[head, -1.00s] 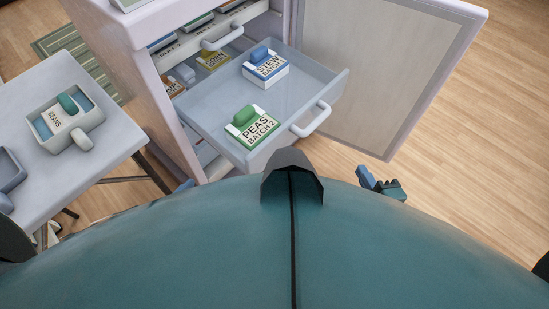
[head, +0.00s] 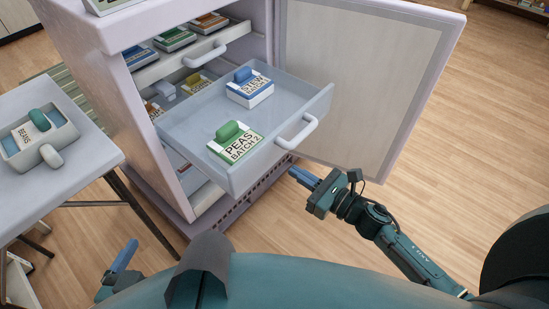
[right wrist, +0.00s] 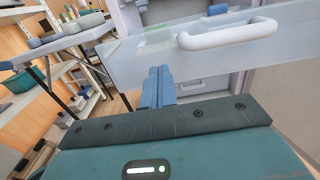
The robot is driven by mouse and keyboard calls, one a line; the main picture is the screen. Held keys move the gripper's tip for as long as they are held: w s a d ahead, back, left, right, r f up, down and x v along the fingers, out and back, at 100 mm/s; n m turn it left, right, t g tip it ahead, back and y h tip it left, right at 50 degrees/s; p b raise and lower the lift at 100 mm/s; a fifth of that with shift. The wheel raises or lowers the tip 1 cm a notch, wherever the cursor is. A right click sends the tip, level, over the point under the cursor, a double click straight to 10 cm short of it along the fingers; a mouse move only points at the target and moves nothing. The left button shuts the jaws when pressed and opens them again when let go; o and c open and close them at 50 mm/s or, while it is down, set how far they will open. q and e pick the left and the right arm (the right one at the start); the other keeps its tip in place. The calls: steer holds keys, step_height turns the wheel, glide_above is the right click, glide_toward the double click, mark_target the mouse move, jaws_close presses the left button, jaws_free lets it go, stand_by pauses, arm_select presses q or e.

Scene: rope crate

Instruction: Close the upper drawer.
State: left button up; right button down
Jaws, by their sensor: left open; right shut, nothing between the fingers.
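A see-through drawer (head: 200,130) with a white bar handle (head: 297,131) is pulled far out of the white freezer cabinet. It holds a green-lidded PEAS box (head: 235,143) and a blue-lidded STEW box (head: 250,88). A drawer above it, with its own handle (head: 205,54), sits inside the cabinet and holds several boxes. My right gripper (head: 297,174) is shut and empty, below and in front of the pulled-out drawer's handle; that handle (right wrist: 226,34) also shows above the fingers (right wrist: 158,84) in the right wrist view. My left gripper (head: 128,252) is open and empty, low at the left.
The cabinet door (head: 358,85) stands wide open on the right. A grey table (head: 75,165) at the left carries a crate (head: 50,150) with a BEANS box in it. Wooden floor is clear in front of the door and to the right.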

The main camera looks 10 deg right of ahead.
mark_target(265, 153)
arm_select(q)
steer(key=shift+f, duration=0.1)
arm_select(e)
steer(key=x, duration=0.7)
steer(key=shift+w+a, duration=0.2)
steer(key=shift+w, duration=0.05)
arm_select(q)
steer(key=shift+f, duration=0.1)
arm_select(e)
steer(key=shift+a, duration=0.1)
